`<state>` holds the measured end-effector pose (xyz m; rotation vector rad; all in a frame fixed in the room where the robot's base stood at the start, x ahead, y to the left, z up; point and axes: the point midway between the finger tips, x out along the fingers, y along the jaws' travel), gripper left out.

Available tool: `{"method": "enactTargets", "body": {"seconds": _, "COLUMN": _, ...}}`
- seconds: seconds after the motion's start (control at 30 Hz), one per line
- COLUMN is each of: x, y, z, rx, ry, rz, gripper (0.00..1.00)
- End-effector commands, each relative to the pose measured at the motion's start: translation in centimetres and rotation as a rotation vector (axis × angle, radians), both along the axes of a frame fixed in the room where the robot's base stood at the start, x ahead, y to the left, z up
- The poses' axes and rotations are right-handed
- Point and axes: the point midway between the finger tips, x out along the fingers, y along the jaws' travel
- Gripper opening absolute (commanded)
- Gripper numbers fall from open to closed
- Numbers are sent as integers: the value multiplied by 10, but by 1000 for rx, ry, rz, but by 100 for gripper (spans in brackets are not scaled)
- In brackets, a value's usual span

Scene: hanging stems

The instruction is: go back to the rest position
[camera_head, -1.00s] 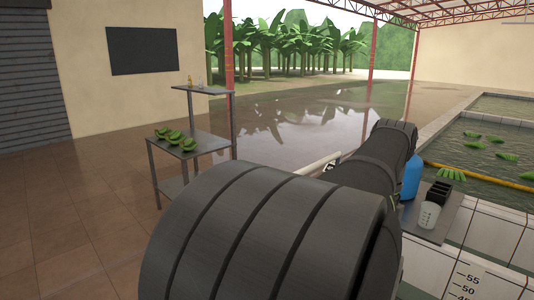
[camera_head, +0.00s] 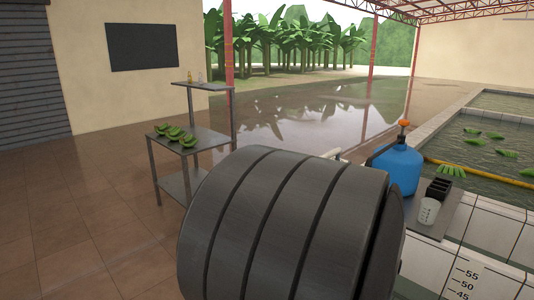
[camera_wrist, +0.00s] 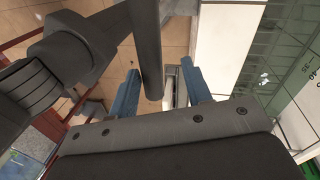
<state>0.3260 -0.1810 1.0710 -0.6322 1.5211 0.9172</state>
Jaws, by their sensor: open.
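My gripper (camera_wrist: 160,68) shows in the wrist view, with its two blue fingers spread apart. I see nothing held between them. A dark bar, apparently one of my own arm parts, crosses in front of the fingers, so part of the gap is hidden. Tan floor tiles and a white surface show beyond the fingers. In the head view a thick dark link of my arm fills the lower middle, and the gripper itself is out of sight there.
A blue jug with an orange cap (camera_head: 398,168) stands right of my arm, beside a black caddy (camera_head: 439,188) and a clear measuring cup (camera_head: 428,212). A tiled water tank (camera_head: 480,157) holds green banana hands. A metal table (camera_head: 211,141) with bananas stands left.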

Motion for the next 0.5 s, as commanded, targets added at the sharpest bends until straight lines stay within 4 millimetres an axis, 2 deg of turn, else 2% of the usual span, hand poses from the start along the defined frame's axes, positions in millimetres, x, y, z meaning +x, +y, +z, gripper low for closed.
{"method": "enactTargets", "body": {"seconds": 0.5, "x": 2, "y": -1, "z": 0, "rx": -1, "ry": -1, "rz": 34, "gripper": 44}}
